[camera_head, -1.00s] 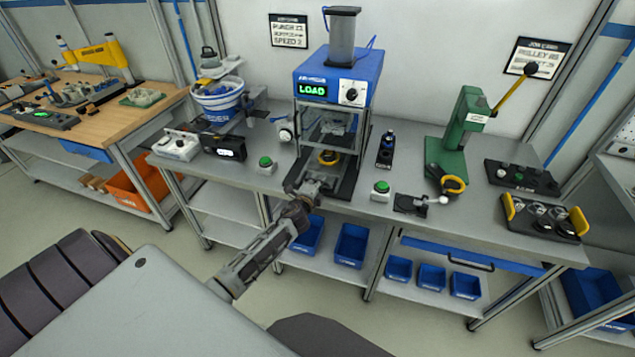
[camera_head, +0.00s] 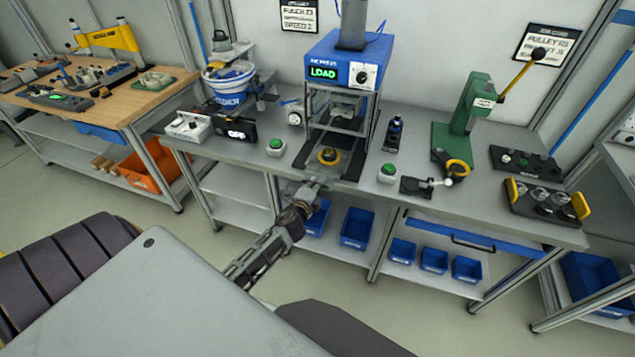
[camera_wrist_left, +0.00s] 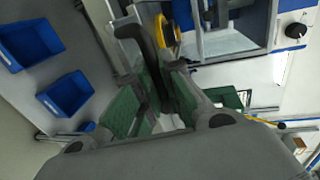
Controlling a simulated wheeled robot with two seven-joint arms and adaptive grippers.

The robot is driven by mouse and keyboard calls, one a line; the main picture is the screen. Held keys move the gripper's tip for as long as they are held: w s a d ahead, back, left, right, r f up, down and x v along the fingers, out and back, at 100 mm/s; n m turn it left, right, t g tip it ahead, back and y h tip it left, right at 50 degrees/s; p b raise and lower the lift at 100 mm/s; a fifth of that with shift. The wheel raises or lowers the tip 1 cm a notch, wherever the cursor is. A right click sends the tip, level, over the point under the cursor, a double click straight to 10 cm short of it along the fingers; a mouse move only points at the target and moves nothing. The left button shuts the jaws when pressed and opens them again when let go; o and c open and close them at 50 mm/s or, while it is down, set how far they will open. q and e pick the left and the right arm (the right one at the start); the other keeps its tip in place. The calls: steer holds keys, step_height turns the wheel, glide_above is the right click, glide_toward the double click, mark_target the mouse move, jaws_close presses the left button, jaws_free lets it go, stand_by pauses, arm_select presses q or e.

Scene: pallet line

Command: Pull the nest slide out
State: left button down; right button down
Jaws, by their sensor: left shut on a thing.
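The blue press (camera_head: 340,68) stands on the grey bench with its display reading LOAD. Its nest slide (camera_head: 314,168) sticks out of the press front towards me and carries a round yellow-and-black nest (camera_head: 329,156). The yellow nest also shows at the top of the left wrist view (camera_wrist_left: 167,37). My left gripper (camera_head: 319,181) is at the slide's front end, over the bench's front edge. In the left wrist view its green-padded fingers (camera_wrist_left: 155,93) are shut on the slide's black handle (camera_wrist_left: 149,40). My right gripper is not in view.
Green buttons stand left (camera_head: 276,147) and right (camera_head: 387,173) of the press. A green lever press (camera_head: 459,125) and a black fixture with yellow handles (camera_head: 545,203) are further right. Blue bins (camera_head: 357,228) sit on the shelf below. The floor before the bench is clear.

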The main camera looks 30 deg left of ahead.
arm_select(q)
steer(key=shift+s+d+f, duration=0.1)
steer(key=shift+f, duration=0.15)
steer(key=c, duration=1.8)
jaws_free()
steer(key=shift+s, duration=0.15)
steer(key=shift+r, duration=0.2)
steer(key=shift+s, duration=0.1)
steer(key=shift+v, duration=6.05)
